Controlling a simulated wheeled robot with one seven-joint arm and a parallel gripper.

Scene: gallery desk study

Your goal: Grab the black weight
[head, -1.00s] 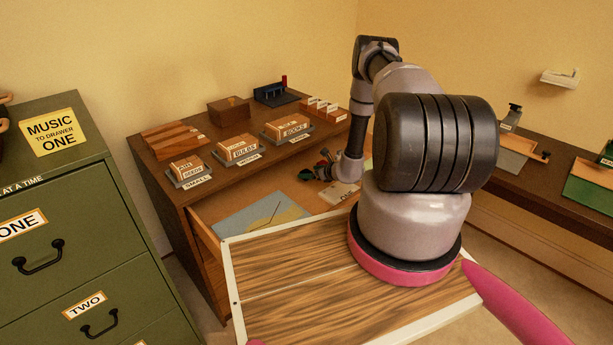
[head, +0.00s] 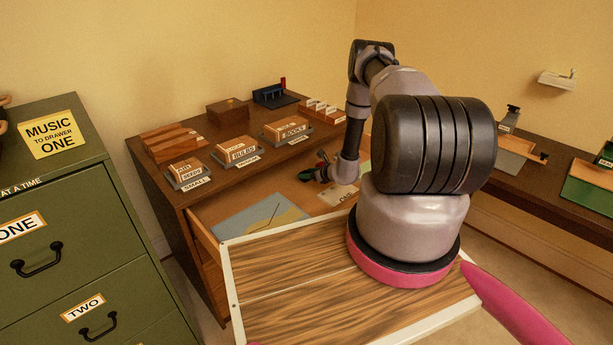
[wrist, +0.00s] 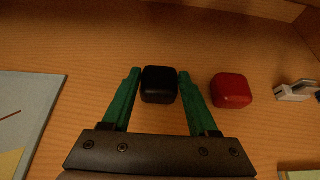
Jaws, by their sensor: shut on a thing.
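The black weight (wrist: 159,85) is a small rounded block in the wrist view, lying over the wooden drawer floor. My gripper (wrist: 157,83) has its two green fingers on either side of the block and is shut on it. Whether the block still touches the wood I cannot tell. In the head view my gripper (head: 314,173) shows small and dark inside the open desk drawer, and the black weight cannot be made out there.
A red block (wrist: 231,91) lies just right of the right finger. A small pale item (wrist: 296,90) is farther right. A blue-grey sheet (wrist: 28,110) lies left, also in the head view (head: 250,218). The drawer's far wall (wrist: 290,8) is close behind.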

